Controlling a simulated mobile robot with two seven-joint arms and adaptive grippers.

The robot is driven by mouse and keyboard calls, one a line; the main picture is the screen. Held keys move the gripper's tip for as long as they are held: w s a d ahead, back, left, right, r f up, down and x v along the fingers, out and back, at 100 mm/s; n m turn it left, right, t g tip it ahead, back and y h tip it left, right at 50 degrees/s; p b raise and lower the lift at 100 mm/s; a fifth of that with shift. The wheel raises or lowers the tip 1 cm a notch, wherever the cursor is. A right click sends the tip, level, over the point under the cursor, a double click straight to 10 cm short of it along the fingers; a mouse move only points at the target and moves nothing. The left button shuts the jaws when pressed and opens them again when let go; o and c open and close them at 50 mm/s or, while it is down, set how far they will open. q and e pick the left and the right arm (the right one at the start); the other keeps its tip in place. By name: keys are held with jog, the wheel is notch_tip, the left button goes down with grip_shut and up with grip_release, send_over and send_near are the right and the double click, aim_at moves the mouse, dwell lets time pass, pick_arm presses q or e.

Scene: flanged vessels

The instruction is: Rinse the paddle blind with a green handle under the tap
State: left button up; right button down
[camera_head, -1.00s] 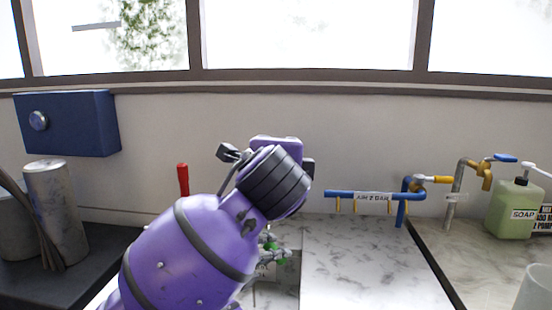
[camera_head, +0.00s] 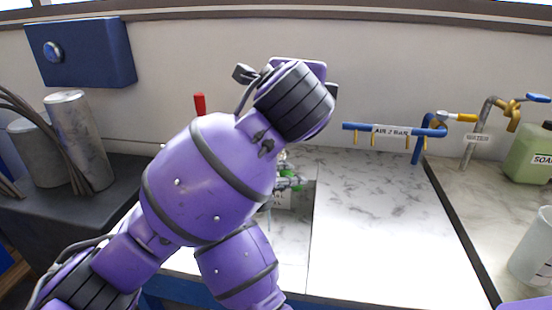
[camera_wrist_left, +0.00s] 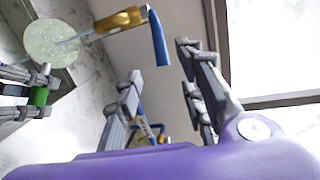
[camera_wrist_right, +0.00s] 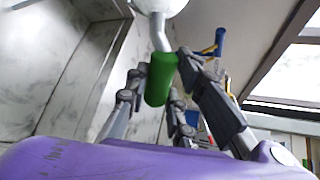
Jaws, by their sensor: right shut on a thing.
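The paddle blind has a green handle (camera_wrist_right: 161,79) and a pale round disc (camera_wrist_left: 54,42). My right gripper (camera_wrist_right: 160,72) is shut on the green handle, with the disc beyond the fingertips. In the left wrist view, the right gripper's fingers (camera_wrist_left: 32,95) hold the handle at the left. The tap (camera_head: 512,116) is brass with a blue lever, at the back right; it also shows close to the disc in the left wrist view (camera_wrist_left: 120,20). A thin grey-blue line crosses the disc there; I cannot tell if it is water. My left gripper (camera_wrist_left: 165,78) is open and empty.
My purple arm hides much of the counter at centre left. The blue air bar (camera_head: 385,129) stands left of the tap. A green soap bottle (camera_head: 530,155) and a pale beaker (camera_head: 535,250) stand at the right. The white marble counter (camera_head: 380,230) is clear in the middle.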

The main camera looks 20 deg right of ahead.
pick_arm(q)
jog(key=shift+f, duration=0.1)
jog(key=shift+c, duration=1.3)
jog(key=w+a, duration=0.1)
jog(key=w+a+f+n, duration=0.1)
jog(key=a, duration=0.1)
jog(key=w+a+f+n, duration=0.1)
jog(key=a, duration=0.1)
jog(key=shift+g, duration=0.3)
grip_shut()
jog(key=s+a+r+n+g+h, duration=0.3)
jog(key=a+r+n+h, duration=0.15)
jog(key=n, duration=0.75)
jog(key=x, duration=1.4)
jog(key=shift+s+d+f, duration=0.2)
jog(key=shift+d+f, duration=0.2)
jog(key=shift+d, duration=0.1)
